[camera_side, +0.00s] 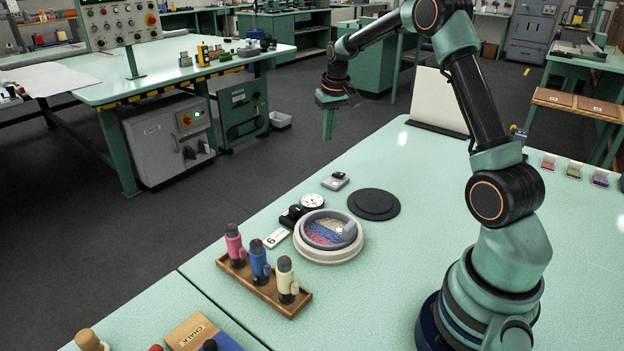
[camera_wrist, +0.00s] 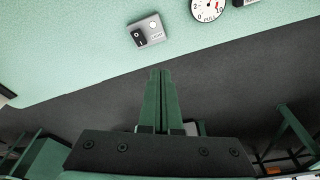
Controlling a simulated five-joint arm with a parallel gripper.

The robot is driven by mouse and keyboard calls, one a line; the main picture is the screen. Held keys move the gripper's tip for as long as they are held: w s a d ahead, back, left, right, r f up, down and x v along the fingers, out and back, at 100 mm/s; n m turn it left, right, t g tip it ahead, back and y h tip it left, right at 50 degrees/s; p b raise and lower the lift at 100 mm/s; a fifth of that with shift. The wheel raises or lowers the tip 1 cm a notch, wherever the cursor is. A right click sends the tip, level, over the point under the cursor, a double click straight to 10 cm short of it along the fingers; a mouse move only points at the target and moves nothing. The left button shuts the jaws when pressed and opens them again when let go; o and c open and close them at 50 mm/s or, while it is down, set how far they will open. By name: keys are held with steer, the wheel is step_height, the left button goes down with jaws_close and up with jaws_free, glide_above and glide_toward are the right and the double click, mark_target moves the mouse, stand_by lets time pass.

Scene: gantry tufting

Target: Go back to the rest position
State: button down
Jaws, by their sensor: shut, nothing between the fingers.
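My gripper (camera_side: 329,124) hangs in the air with its fingers pointing down, high above the far edge of the green table and apart from everything. In the wrist view the two green fingers (camera_wrist: 160,98) lie together, shut and empty. Below on the table stand a round hoop (camera_side: 330,232) with pink, blue and pale tufting inside, and a wooden rack (camera_side: 264,284) with pink, blue and cream tufting tools upright in it.
A small switch box (camera_side: 336,181) lies near the table edge, also in the wrist view (camera_wrist: 147,31). A dial gauge (camera_side: 312,201) and a dark round disc (camera_side: 373,204) lie by the hoop. A pale board (camera_side: 440,100) stands at the back. The table's middle right is clear.

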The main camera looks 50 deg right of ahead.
steer(key=s+a+r+n+t, duration=0.1)
steer(key=s+a+r, duration=0.35)
steer(key=a, duration=0.35)
steer(key=s+a+r+n+t, duration=0.1)
steer(key=s+a+r+n, duration=0.15)
steer(key=a+r, duration=0.4)
steer(key=s+a+n+t+y, duration=0.1)
steer(key=s+a, duration=0.9)
steer(key=s, duration=0.2)
steer(key=shift+f+n+t, duration=0.3)
steer(key=shift+f+n, duration=0.05)
steer(key=shift+f, duration=0.05)
